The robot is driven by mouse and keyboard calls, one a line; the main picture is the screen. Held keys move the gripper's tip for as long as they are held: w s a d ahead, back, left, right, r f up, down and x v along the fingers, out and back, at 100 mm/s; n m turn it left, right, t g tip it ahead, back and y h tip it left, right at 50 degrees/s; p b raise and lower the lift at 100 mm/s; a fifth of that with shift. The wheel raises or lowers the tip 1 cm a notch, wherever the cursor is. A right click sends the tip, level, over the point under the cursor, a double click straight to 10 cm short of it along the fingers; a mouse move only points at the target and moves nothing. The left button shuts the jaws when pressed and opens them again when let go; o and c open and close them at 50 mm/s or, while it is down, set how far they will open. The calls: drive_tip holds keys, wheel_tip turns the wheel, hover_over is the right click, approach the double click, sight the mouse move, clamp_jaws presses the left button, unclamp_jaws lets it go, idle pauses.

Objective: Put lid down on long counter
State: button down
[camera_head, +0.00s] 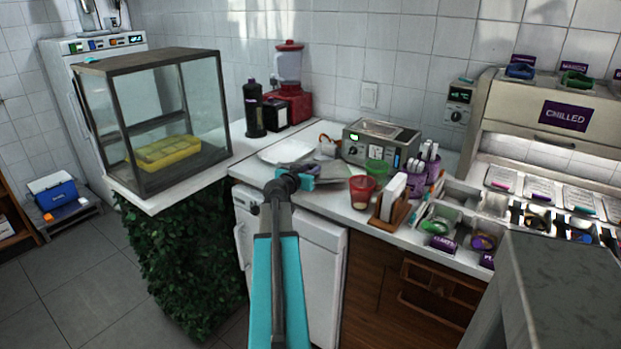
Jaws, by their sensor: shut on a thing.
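My gripper (311,175) is at the end of my teal arm, over the front part of the long counter (333,200). It is shut on a thin, flat, greyish piece (334,171) that looks like the lid. The lid is small in view and partly hidden by the gripper. I cannot tell whether it touches the counter or is held just above it. A white plate (284,151) lies on the counter behind my gripper. A red cup (362,191) stands just right of the lid.
A glass display case (165,120) stands at the left. A toaster-like machine (381,143), a green bowl (377,168), a napkin holder (391,202) and purple cups (418,178) crowd the counter's right. Topping bins (440,225) and the chilled cabinet (560,105) are farther right.

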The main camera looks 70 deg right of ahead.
drive_tip(key=shift+d+f, duration=0.15)
drive_tip(key=shift+f, duration=1.6)
drive_tip(key=shift+f, duration=0.1)
drive_tip(key=c, duration=1.4)
unclamp_jaws()
drive_tip(key=shift+p, duration=0.3)
drive_tip(key=shift+a, duration=0.55)
drive_tip(key=shift+w+a+r+b, duration=0.1)
drive_tip(key=shift+a+r+b, duration=0.35)
drive_tip(key=shift+a, duration=1.35)
drive_tip(key=shift+w+a+r+b, duration=0.1)
drive_tip(key=shift+a+r+b, duration=0.25)
drive_tip(key=shift+a, duration=1.4)
drive_tip(key=shift+w+a+r+b, duration=0.1)
drive_tip(key=shift+a+r+b, duration=0.35)
drive_tip(key=shift+a, duration=1.35)
